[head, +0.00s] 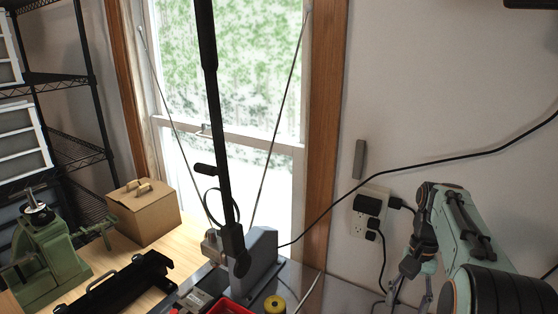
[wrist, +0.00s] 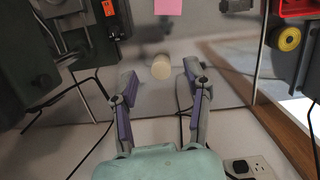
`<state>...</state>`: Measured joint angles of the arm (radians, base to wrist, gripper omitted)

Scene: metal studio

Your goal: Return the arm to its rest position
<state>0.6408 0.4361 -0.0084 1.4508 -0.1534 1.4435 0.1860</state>
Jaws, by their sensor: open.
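My gripper (head: 410,296) hangs at the lower right of the head view, in front of the pale wall, with its fingers pointing down to the picture's bottom edge. In the wrist view, my gripper (wrist: 160,82) has its two purple-padded fingers spread wide with nothing held between them. A small cream cylinder (wrist: 161,66) shows beyond the fingertips, on the grey metal surface (wrist: 226,88). It appears apart from both fingers. My pale green arm fills the right of the head view.
A wall outlet with black plugs (head: 368,206) and cables is left of my arm. A tall black lever on a grey base (head: 262,252) stands mid-bench.

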